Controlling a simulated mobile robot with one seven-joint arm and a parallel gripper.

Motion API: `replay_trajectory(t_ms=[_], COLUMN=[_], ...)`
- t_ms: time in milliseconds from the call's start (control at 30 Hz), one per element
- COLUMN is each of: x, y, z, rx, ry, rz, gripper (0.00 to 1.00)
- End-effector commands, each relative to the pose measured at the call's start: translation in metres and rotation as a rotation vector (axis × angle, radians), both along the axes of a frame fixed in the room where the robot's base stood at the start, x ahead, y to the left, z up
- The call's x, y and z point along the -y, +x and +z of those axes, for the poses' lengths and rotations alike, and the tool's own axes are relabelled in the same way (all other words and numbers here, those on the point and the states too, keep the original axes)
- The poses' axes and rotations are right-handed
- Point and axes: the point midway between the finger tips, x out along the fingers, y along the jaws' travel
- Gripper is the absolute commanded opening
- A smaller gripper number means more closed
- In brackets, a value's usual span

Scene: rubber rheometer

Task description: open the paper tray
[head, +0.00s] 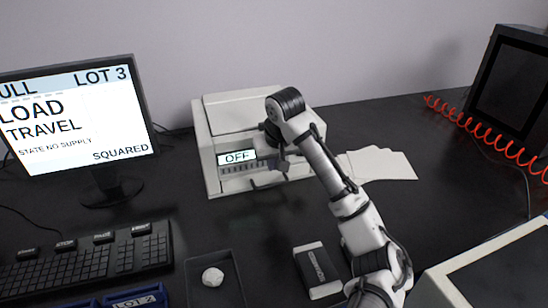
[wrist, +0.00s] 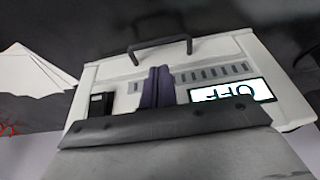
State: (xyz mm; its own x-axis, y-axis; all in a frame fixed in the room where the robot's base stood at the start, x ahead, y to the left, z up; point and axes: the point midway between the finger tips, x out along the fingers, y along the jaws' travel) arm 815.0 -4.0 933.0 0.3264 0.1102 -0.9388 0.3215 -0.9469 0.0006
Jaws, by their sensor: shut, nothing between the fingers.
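A pale printer (head: 213,167) stands on the dark bench, its front panel showing an "OFF" display (head: 237,157). Its paper tray has a dark bar handle (head: 265,184) low on the front, and the tray looks closed. In the wrist view the printer is upside down, with the handle (wrist: 160,47) near the top and the display (wrist: 232,92) at right. My gripper (wrist: 158,74) is shut and empty in front of the printer's panel. Its fingers appear apart from the handle. In the head view my arm hides the printer's right front.
Loose white sheets (head: 385,164) lie right of the printer. A monitor (head: 75,122) and keyboard (head: 85,262) are at left. A dark tray (head: 200,257) holding a white lump (head: 212,276) and a black-and-white box (head: 318,270) lie in front. Bench between them and the printer is mostly clear.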

Motion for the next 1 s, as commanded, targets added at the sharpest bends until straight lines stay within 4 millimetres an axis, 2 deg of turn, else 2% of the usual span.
replay_trajectory(t_ms=[200,400,1000], x=[-0.004,-0.007,-0.009], y=[0.013,0.02,0.024], z=[-0.037,-0.057,-0.061], rx=[-0.003,-0.002,0.001], ry=[-0.001,0.001,0.001], rz=[0.0,-0.001,0.0], gripper=[0.0,0.0,0.0])
